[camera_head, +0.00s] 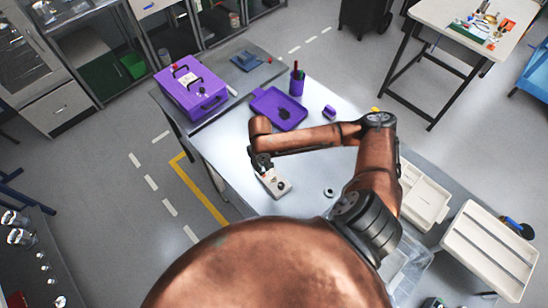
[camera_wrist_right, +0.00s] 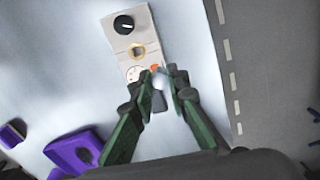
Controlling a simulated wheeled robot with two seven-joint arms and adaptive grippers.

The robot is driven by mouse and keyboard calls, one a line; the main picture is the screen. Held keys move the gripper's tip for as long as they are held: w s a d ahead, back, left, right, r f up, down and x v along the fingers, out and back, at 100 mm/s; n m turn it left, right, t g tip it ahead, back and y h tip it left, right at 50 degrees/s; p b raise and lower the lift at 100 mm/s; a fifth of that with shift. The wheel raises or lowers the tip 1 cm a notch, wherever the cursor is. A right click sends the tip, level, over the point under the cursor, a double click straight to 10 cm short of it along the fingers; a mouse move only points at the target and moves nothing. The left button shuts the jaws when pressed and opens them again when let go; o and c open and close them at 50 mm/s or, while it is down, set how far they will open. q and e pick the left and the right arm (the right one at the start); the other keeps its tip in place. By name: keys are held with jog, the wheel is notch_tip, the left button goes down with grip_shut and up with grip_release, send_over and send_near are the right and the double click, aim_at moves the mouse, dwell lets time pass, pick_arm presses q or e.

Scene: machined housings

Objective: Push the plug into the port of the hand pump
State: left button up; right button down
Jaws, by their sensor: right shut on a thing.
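The hand pump (camera_head: 275,184) is a pale, flat block on the table's near left part. In the right wrist view it shows a black knob (camera_wrist_right: 124,25), a brass-ringed square opening (camera_wrist_right: 137,51) and a white round face (camera_wrist_right: 134,73). My right gripper (camera_wrist_right: 163,76) is just off the pump's near end, its fingers around a small piece with an orange tip (camera_wrist_right: 154,68), which I take for the plug. The fingers partly hide it, and I cannot tell whether it touches the pump. My left gripper is out of view.
A purple tray (camera_head: 279,108) and a purple case (camera_head: 190,86) lie farther back on the table; a purple cup (camera_head: 297,84) holds pens. A small dark ring (camera_head: 329,192) lies right of the pump. Pale trays (camera_head: 424,196) stand at the right. The table around the pump is mostly clear.

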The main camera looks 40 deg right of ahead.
aim_at(274, 176)
pick_arm(q)
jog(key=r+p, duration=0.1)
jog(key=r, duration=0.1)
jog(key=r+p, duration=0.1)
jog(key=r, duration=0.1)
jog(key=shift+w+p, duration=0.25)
jog(key=shift+p, duration=0.1)
pick_arm(e)
jog(key=d, duration=0.1)
jog(key=s+d, duration=0.1)
jog(key=d+f, duration=0.1)
jog(key=d, duration=0.1)
jog(key=shift+s, duration=0.35)
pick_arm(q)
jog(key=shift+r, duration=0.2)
pick_arm(e)
jog(key=shift+r, duration=0.1)
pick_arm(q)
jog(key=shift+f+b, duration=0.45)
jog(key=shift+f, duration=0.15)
pick_arm(e)
jog(key=shift+f, duration=4.2)
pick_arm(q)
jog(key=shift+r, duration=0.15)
pick_arm(e)
jog(key=shift+f, duration=0.3)
